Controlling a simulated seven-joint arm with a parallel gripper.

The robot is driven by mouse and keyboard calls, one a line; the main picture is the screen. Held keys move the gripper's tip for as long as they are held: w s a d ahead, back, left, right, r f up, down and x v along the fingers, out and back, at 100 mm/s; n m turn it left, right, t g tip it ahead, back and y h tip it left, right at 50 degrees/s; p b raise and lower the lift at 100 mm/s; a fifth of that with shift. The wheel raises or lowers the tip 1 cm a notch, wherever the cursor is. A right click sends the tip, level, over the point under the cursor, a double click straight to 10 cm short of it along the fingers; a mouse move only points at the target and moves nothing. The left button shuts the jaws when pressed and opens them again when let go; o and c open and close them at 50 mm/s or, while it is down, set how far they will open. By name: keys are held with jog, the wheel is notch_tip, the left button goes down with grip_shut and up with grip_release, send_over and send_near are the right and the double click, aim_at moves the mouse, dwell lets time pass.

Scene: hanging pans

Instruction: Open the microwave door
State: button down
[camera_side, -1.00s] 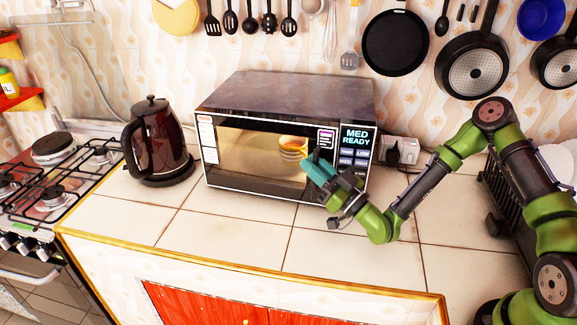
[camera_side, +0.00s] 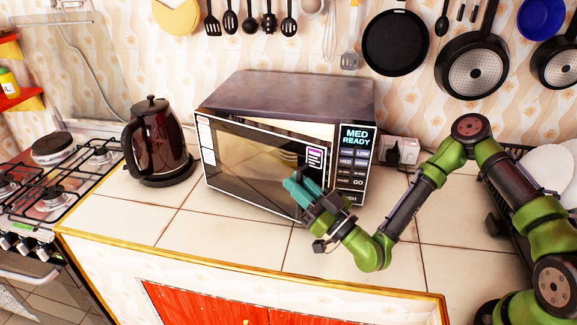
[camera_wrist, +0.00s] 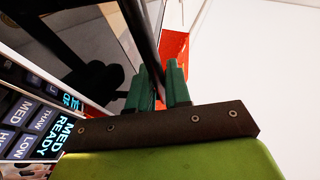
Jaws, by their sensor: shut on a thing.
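The microwave (camera_side: 290,90) stands on the tiled counter against the wall. Its dark glass door (camera_side: 245,165) is hinged on the left and is partly open, with its right edge swung out toward the front. My gripper (camera_side: 302,190) is at the door's right edge. The control panel (camera_side: 353,160) reads MED READY and also shows in the wrist view (camera_wrist: 35,120). A bowl or cup inside is dimly visible through the glass.
A dark red kettle (camera_side: 158,140) stands left of the microwave, close to the door's hinge side. A gas stove (camera_side: 60,185) is further left. The counter front (camera_side: 230,235) is clear. A dish rack with plates (camera_side: 548,165) is at the right.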

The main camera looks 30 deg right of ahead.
jog(key=a+m+g+h, duration=0.1)
jog(key=a+m+h, duration=0.7)
jog(key=a+h, duration=0.8)
jog(key=shift+w+a+m+g+h, duration=0.3)
jog(key=shift+w+a+m+h, duration=0.1)
jog(key=shift+a, duration=3.25)
jog(key=shift+r, duration=0.1)
jog(key=c, duration=1.4)
grip_release()
jog(key=shift+a, duration=0.1)
jog(key=v, duration=1.7)
